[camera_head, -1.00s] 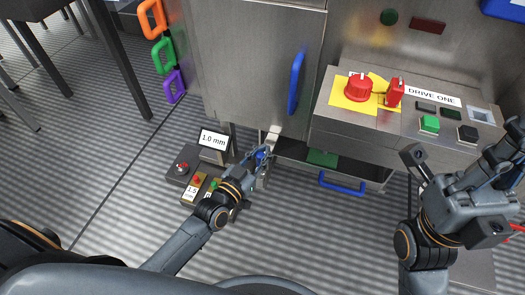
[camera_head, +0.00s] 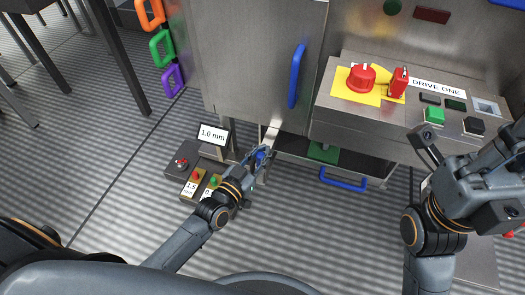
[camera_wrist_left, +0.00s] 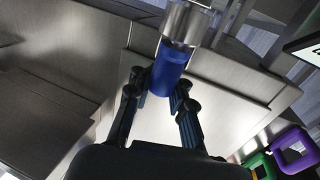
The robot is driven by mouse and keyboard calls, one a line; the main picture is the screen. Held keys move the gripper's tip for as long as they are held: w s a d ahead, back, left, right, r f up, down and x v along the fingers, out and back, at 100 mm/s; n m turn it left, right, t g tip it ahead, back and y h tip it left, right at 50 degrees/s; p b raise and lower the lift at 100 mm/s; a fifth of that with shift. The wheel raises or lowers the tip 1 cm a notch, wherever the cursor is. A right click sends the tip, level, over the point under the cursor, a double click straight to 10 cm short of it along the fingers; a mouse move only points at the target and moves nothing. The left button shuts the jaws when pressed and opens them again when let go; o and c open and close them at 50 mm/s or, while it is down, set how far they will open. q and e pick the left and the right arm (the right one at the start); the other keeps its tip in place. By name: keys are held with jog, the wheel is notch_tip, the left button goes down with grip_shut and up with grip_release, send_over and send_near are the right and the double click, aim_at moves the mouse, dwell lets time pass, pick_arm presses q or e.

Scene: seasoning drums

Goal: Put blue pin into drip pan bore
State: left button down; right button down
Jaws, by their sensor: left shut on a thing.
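The blue pin (camera_wrist_left: 167,72) is a blue cylinder with a shiny metal section at its far end in the left wrist view. My left gripper (camera_head: 263,156) is shut on its blue part, a finger on each side. In the head view they are low in front of the steel cabinet, beside a narrow upright metal bracket (camera_head: 271,136). The drip pan (camera_head: 349,169) appears to be the low steel tray with a blue handle, right of the gripper. I cannot make out its bore. My right gripper (camera_head: 500,170) is at the right edge, partly cut off; its fingers are unclear.
A control box (camera_head: 185,163) with buttons and a "1.0 mm" display (camera_head: 214,135) stands on the floor close left of my left gripper. The DRIVE ONE panel (camera_head: 395,118) with a red knob (camera_head: 361,78) overhangs at right.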

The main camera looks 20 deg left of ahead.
pick_arm(q)
jog(key=shift+f, duration=0.2)
jog(key=c, duration=1.1)
grip_release()
jog(key=shift+s, duration=0.1)
jog(key=shift+s+a, duration=0.1)
jog(key=shift+s, duration=0.2)
jog(key=v, duration=1.1)
jog(key=shift+a+r, duration=0.1)
